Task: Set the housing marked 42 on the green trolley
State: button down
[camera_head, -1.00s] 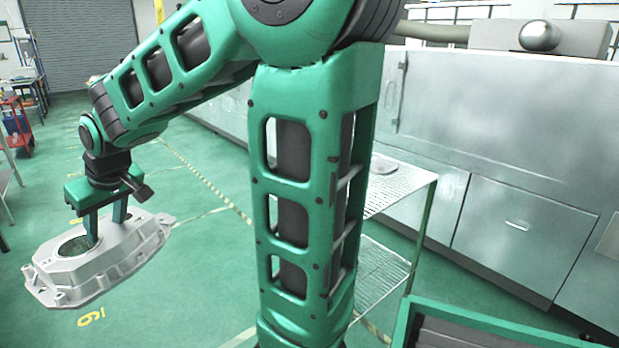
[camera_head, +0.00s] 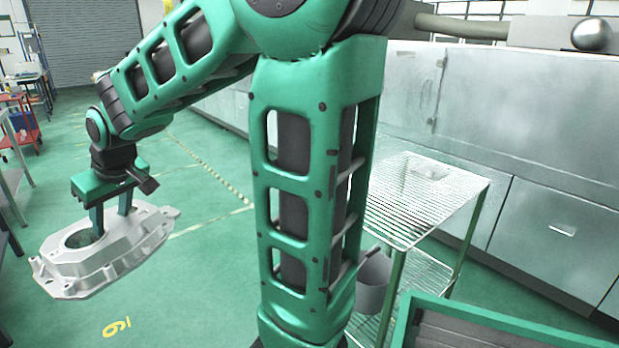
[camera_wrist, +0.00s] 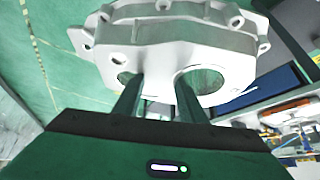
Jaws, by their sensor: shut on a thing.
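A pale grey cast aluminium housing (camera_head: 135,245) hangs from my gripper (camera_head: 112,232) above the green floor at the left of the head view. My gripper is shut on it, with the fingers reaching down at its round opening. In the wrist view the housing (camera_wrist: 185,45) fills the top middle, and the two fingers (camera_wrist: 158,98) meet it by two holes. I cannot read any mark on the housing. A green-framed thing (camera_head: 500,318) with a dark ribbed inside shows at the lower right of the head view; I cannot tell whether it is the green trolley.
A wire-shelf rack (camera_head: 425,195) stands behind my arm, with a small part on its top shelf and a grey bucket (camera_head: 373,283) below. Large grey metal cabinets (camera_head: 545,150) line the right. A red cart (camera_head: 20,125) stands far left. The floor around the housing is clear.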

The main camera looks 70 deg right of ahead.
aim_at(382, 205)
jog(key=z, duration=0.05)
jog(key=i, duration=2.15)
jog(key=z, duration=3.3)
